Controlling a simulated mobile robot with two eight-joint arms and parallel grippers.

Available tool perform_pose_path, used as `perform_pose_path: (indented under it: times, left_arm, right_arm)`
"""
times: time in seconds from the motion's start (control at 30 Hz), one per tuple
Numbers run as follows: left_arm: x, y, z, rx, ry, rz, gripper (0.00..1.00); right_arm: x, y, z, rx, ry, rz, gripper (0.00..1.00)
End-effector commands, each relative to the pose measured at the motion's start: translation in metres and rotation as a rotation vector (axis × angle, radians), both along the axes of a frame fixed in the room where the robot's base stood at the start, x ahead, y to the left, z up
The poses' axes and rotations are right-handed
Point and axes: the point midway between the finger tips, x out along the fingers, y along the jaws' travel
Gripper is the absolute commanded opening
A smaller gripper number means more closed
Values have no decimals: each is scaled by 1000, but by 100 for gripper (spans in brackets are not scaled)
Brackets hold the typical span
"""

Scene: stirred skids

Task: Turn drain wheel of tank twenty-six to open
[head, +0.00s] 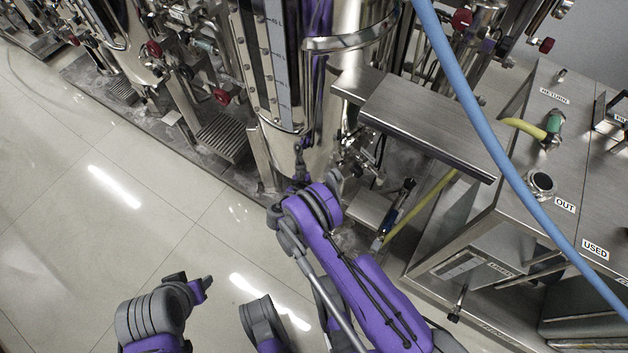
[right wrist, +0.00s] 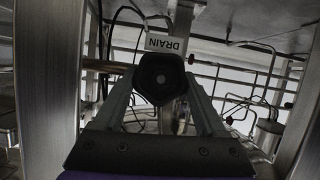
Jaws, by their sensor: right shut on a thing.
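The drain wheel (right wrist: 161,79) is a small dark knob with a lobed rim, in the middle of the right wrist view. A white label reading DRAIN (right wrist: 166,43) sits right behind its top edge. My right gripper (right wrist: 160,88) is shut on the wheel, with one finger along each side. In the head view my right arm reaches to the foot of a shiny steel tank (head: 322,160), where the arm hides the wheel. No tank number can be read. My left gripper (head: 201,284) is low at the left over the floor, away from the tank; its jaw opening is unclear.
A steel cabinet (head: 480,215) with hoses and labels stands at the right. A blue hose (head: 480,130) crosses in front of it. Metal posts (right wrist: 45,80) and pipes crowd the wheel. Other tanks line the back left. The tiled floor (head: 100,240) at the left is clear.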

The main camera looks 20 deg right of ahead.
Motion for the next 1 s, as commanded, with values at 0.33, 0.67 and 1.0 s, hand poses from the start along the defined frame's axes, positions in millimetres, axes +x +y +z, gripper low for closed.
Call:
perform_pose_path:
  times: [0.33, 0.67, 1.0]
  left_arm:
    - [0, 0, 0, 0, 0, 0, 50]
    - [0, 0, 0, 0, 0, 0, 50]
    - [0, 0, 0, 0, 0, 0, 50]
  right_arm:
    - [2, 2, 0, -151, 192, 1, 18]
    - [2, 3, -1, -280, 359, 0, 18]
    - [3, 3, -1, -336, 431, 1, 18]
